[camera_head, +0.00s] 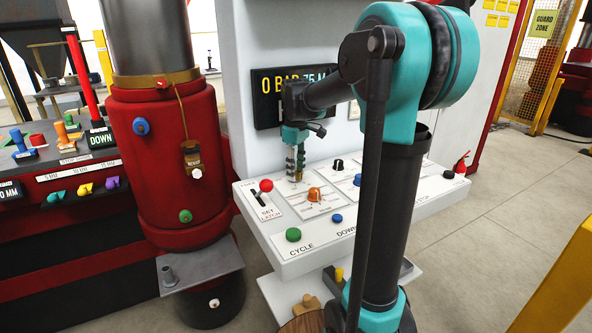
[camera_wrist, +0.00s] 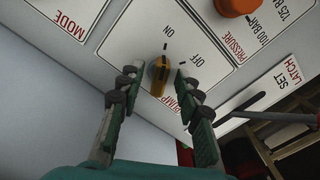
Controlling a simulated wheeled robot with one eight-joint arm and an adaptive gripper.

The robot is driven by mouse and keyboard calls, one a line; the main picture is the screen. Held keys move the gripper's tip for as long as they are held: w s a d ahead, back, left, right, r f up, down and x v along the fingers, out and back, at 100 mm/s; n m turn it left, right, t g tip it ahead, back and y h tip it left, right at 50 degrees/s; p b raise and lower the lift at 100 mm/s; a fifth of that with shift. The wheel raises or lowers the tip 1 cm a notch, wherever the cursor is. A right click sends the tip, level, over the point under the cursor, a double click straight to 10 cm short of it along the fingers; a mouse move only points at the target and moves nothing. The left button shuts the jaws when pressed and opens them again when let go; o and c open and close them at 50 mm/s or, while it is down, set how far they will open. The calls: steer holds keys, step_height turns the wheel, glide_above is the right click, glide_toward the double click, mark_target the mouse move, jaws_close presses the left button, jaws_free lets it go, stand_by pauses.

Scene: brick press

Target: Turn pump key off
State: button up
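The pump key (camera_wrist: 158,77) is a small yellow key in a round metal lock on the white panel, under the printed words ON and OFF. In the wrist view it stands roughly in line with the ON mark. My gripper (camera_wrist: 155,80) is open, with one green finger on each side of the key and gaps between them. In the head view my gripper (camera_head: 297,172) points down at the panel's rear edge, left of centre. The key cannot be made out there.
The control panel (camera_head: 290,262) carries an orange pressure knob (camera_head: 314,194), a red button (camera_head: 266,185), a green button (camera_head: 293,235) and a blue button (camera_head: 337,218). A display (camera_head: 270,85) is on the wall behind. A red cylinder machine (camera_head: 165,130) stands close at the left.

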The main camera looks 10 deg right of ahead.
jaws_close()
steer(key=shift+m, duration=0.3)
steer(key=m, duration=1.1)
stand_by(0.4)
steer(key=shift+m, duration=0.3)
jaws_free()
